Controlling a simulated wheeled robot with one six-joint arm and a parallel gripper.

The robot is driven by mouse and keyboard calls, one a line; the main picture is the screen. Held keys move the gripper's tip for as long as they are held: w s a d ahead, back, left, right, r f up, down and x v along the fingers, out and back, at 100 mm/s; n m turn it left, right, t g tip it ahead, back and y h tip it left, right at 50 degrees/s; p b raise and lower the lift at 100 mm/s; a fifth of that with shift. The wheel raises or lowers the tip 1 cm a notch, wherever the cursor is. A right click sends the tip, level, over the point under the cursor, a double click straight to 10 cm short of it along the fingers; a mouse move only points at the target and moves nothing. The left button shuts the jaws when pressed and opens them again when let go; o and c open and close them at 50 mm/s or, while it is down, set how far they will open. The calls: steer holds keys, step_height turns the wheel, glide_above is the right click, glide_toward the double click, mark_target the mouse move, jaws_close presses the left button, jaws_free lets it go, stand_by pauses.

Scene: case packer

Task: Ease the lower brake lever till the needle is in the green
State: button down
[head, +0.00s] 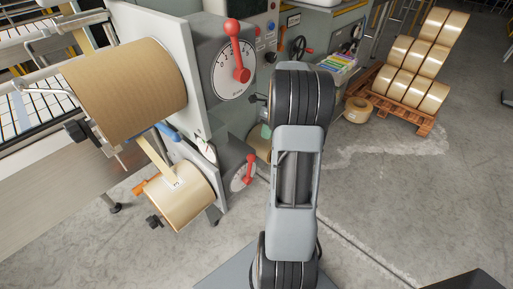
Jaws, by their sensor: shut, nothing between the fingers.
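The lower brake lever (250,168) is a small red lever with a round knob, standing nearly upright on a dark plate with a pale dial (241,178). A small white gauge (206,149) sits to its upper left, partly behind a roll's edge and bracket. A red mark shows on its face, but its needle and any green zone are too small to read. My arm (295,180) rises through the middle of the picture, right of the lower lever and apart from it in the picture. My gripper cannot be made out; the arm hides what lies behind it.
A larger red lever (236,52) stands on a numbered dial above. A big brown tape roll (128,88) and a smaller one (180,196) stick out at left. A pallet (390,105) of rolls stands at back right. The floor (410,200) at right is clear.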

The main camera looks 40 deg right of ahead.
mark_target(249, 168)
steer(key=s+a+f+p, duration=0.1)
steer(key=a+f, duration=0.2)
steer(key=a, duration=0.2)
steer(key=shift+s+a+f, duration=0.15)
steer(key=shift+s+a, duration=0.1)
steer(key=shift+s, duration=0.1)
stand_by(0.3)
